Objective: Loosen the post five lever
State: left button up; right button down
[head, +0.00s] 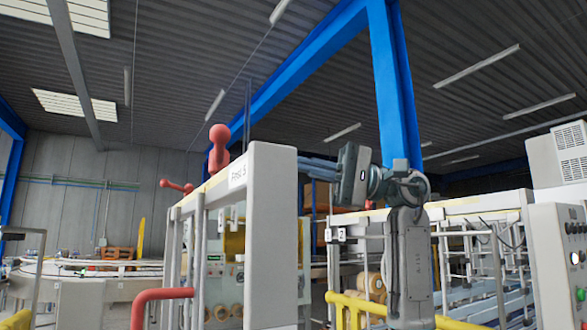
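The label "Post 5" (238,175) is on the upper edge of a white machine frame (275,240) left of centre. A red lever (219,140) with a rounded knob stands upright on top of the frame, just behind the label. My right gripper (308,166) is to the right of this lever, clear of it, with its fingers pointing left toward the frame. The fingers are seen side-on and partly overlap the frame's edge, so their gap is unclear. My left gripper is not in view.
Another red lever (177,187) lies more sideways farther left on the frame. A red bent rail (160,295) and yellow rails (350,305) stand low in front. A blue column (395,90) rises behind my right arm. A control box (560,260) stands at the right.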

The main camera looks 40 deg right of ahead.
jog(key=p, duration=0.2)
send_near(219, 155)
jog(key=a+r, duration=0.1)
jog(key=r, duration=0.1)
jog(key=p+x, duration=0.1)
jog(key=x, duration=0.2)
jog(key=p+x, duration=0.1)
jog(key=x, duration=0.1)
jog(key=shift+s+a+f+p, duration=0.2)
jog(key=shift+s+f+p, duration=0.05)
jog(key=shift+p, duration=0.05)
jog(key=shift+d, duration=0.1)
